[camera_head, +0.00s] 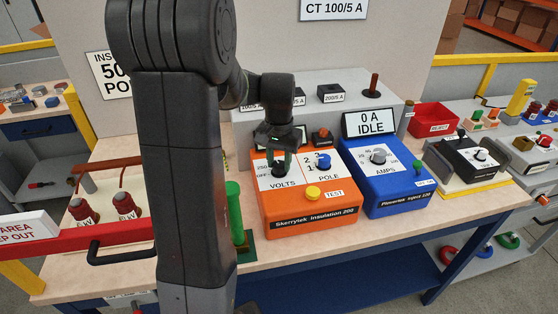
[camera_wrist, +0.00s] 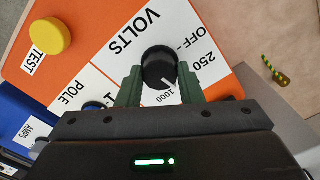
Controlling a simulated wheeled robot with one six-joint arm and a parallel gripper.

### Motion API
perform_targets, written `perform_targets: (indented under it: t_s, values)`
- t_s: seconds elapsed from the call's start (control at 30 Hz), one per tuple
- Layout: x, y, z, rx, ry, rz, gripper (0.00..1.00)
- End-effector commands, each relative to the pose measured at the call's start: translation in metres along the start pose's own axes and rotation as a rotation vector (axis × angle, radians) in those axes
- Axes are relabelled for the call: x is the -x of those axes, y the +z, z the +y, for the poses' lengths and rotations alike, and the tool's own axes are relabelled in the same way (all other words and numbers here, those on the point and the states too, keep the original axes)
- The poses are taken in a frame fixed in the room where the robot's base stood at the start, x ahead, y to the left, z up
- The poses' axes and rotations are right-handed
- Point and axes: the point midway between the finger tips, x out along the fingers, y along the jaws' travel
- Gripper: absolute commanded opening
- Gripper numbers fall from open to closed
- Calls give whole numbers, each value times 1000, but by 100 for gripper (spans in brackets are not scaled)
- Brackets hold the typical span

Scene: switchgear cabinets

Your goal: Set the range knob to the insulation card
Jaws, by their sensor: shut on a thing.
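The orange insulation tester (camera_head: 310,215) stands on the bench and is marked Skerrytek insulation 200. Its black VOLTS range knob shows in the wrist view (camera_wrist: 156,64), with a white pointer line toward the lower right, near the 1000 mark. OFF and 250 are also printed around it. My gripper (camera_head: 278,158) is over the knob from above, and its two green fingers are closed on the knob's sides in the wrist view (camera_wrist: 158,82). The insulation card (camera_head: 107,72) is on the back panel at left. I read INS, 50 and PO; my arm hides the rest.
A blue POLE knob (camera_head: 323,161) and a yellow TEST button (camera_head: 313,193) sit beside the range knob on the tester. A blue AMPS unit (camera_head: 392,190) with a 0 A IDLE display (camera_head: 370,123) stands close at right. A green post (camera_head: 235,212) stands at left.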

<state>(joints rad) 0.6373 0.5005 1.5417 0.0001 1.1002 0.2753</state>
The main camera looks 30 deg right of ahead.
Motion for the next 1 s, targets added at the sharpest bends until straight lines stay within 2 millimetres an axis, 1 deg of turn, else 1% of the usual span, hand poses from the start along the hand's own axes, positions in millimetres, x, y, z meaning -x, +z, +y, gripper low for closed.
perform_targets:
  t_s: [0.4, 0.43, 0.5, 0.53, 0.83, 0.93, 1.0]
  values:
    - [2, -1, 0, -6, 0, 5, 11]
    - [2, -1, 0, -6, 0, 5, 37]
    - [2, -1, 0, -6, 0, 5, 51]
    - [1, -1, 0, -6, 0, 4, 55]
    - [2, -1, 0, -5, 0, 2, 55]
    - [9, -1, 0, -5, -1, 4, 55]
    - [19, -1, 0, -6, -1, 6, 55]
